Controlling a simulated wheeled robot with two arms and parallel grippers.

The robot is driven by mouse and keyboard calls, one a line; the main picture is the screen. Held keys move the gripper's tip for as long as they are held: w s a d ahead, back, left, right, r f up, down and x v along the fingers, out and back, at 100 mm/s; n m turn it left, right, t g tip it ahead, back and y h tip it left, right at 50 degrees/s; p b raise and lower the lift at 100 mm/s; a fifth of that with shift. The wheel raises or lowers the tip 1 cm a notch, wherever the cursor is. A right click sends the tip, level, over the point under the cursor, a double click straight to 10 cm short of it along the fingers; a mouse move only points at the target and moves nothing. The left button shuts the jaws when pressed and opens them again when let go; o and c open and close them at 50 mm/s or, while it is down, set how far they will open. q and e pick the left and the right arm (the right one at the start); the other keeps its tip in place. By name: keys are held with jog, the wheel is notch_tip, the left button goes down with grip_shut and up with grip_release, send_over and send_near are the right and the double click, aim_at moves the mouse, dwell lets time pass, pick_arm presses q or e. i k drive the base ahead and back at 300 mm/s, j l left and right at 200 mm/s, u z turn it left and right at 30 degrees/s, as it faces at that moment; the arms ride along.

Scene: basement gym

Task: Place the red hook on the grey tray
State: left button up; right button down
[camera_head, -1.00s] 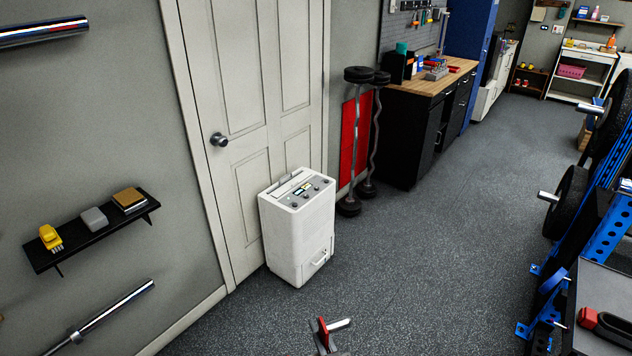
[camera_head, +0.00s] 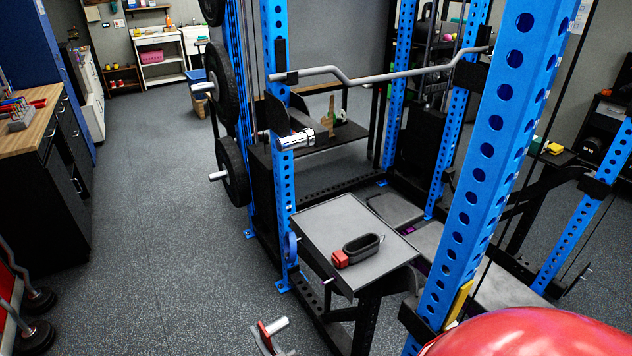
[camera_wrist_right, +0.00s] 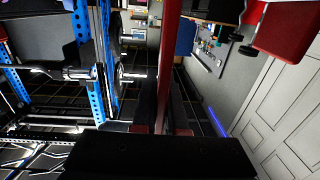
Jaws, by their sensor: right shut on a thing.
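The red hook (camera_head: 264,336) is at the bottom edge of the head view, a narrow red piece beside a silver peg. My right gripper (camera_head: 275,349) is shut on it, mostly cut off by the frame edge. In the right wrist view the red hook (camera_wrist_right: 167,55) runs up between the dark fingers (camera_wrist_right: 165,118). A flat grey top with a dark rim, seemingly the grey tray (camera_head: 325,215), stands by the blue rack, above and right of my right gripper and apart from it. My left gripper is out of view.
A red-and-black item (camera_head: 358,250) lies on the grey top, with bare surface behind it. Blue rack posts (camera_head: 490,150) stand close on the right. A shiny red rounded thing (camera_head: 530,335) fills the lower right corner. The floor (camera_head: 150,230) at left is clear.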

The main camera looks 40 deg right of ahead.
aim_at(334, 216)
jog(key=i+j+z, duration=0.15)
jog(key=z, duration=0.25)
jog(key=i+j+z, duration=0.2)
jog(key=z, duration=0.25)
jog(key=i+j+z, duration=0.15)
jog(key=j+z, duration=0.25)
jog(key=i+j+z, duration=0.1)
jog(key=j+z, duration=0.15)
jog(key=z, duration=0.2)
jog(key=j+z, duration=0.4)
